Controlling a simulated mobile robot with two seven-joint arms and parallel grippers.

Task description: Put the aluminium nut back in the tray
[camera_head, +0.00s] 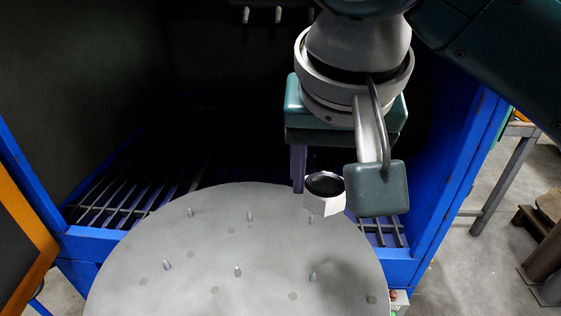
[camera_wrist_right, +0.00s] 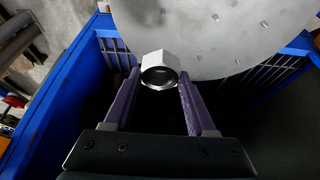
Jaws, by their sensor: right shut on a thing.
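The aluminium nut (camera_head: 322,204) is a light silver hexagonal piece with a dark round bore. My right gripper (camera_head: 318,188) is shut on it, with the purple fingers on either side, and holds it by the right rim of the round grey plate. In the right wrist view the nut (camera_wrist_right: 159,62) sits between the two purple fingertips (camera_wrist_right: 160,78), in front of the plate. I cannot tell its exact height over the plate. My left gripper is not in view. I cannot make out a tray for the nut in either view.
The round grey plate (camera_head: 215,258) has several short upright pegs and no parts on it. Behind it is the dark blaster cabinet with a slatted floor (camera_head: 105,212) and blue frame edges (camera_head: 425,225). An orange-edged door (camera_head: 25,232) is at left. A metal stand (camera_head: 500,185) is at right.

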